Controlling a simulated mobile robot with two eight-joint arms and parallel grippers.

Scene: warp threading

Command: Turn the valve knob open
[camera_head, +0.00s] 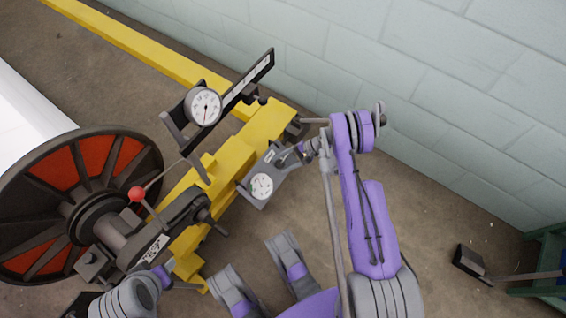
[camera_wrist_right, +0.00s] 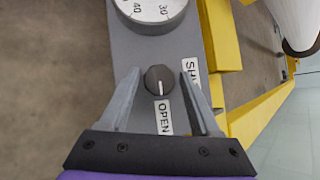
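The valve knob (camera_wrist_right: 159,80) is a small dark round knob on a grey panel (camera_wrist_right: 180,38), shown in the right wrist view. Its white mark points down toward the OPEN label (camera_wrist_right: 163,118). The SHUT label (camera_wrist_right: 190,68) is partly hidden by a finger. My right gripper (camera_wrist_right: 158,84) is open, with one finger on each side of the knob and a visible gap to both. In the head view my right gripper (camera_head: 298,153) is at the panel's upper right edge, and the knob is not clear. My left gripper (camera_head: 172,280) is low at left; its fingers are unclear.
A gauge (camera_wrist_right: 154,5) sits on the panel above the knob. A yellow beam (camera_head: 236,152) carries the panel and a second gauge (camera_head: 205,106). A large reel with red sectors (camera_head: 60,170) and a red-balled lever (camera_head: 136,194) stand at left. A block wall (camera_head: 440,80) runs behind.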

